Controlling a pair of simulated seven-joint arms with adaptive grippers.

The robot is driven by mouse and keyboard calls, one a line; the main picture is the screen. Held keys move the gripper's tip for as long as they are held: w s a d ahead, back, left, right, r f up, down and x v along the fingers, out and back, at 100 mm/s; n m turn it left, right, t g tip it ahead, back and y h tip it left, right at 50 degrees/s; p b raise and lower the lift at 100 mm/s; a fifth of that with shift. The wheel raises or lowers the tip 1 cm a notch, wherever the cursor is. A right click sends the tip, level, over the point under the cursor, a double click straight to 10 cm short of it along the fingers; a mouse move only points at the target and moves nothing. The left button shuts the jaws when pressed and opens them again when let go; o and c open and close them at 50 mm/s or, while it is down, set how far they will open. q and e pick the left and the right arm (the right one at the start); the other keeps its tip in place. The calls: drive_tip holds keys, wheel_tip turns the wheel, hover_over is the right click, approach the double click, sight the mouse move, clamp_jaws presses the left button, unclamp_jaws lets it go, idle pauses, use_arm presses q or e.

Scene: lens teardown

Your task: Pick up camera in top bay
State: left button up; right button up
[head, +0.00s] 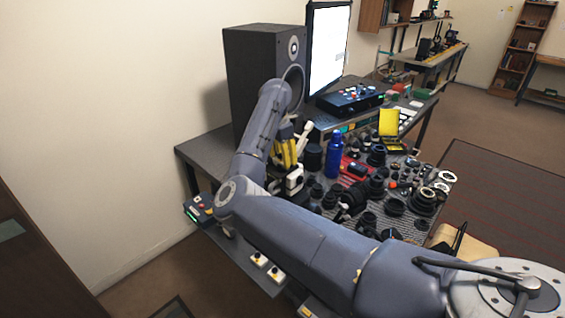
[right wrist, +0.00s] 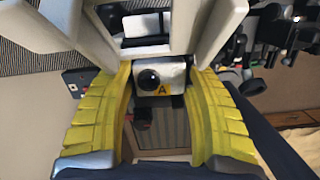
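A small white camera (right wrist: 146,76) with a round black lens and a yellow "A" label shows in the right wrist view. It also appears as a white body (head: 295,179) at the left end of the parts on the table in the head view. My right gripper (head: 287,162) points down just above it, with yellow fingers. In the right wrist view the fingers (right wrist: 161,85) stand apart on both sides of the camera, close to its edges. I see no clear grip on it. The bay around the camera is largely hidden. My left gripper is out of view.
A dark speaker (head: 250,70) and a lit monitor (head: 329,48) stand behind. A blue bottle (head: 333,155) and many black lens parts (head: 395,206) crowd the table to the right. A control box (head: 199,207) sits at the left; little free room shows near the gripper.

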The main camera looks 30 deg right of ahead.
drive_tip(key=c, duration=0.6)
drive_tip(key=shift+o, duration=0.2)
drive_tip(key=shift+r, duration=0.1)
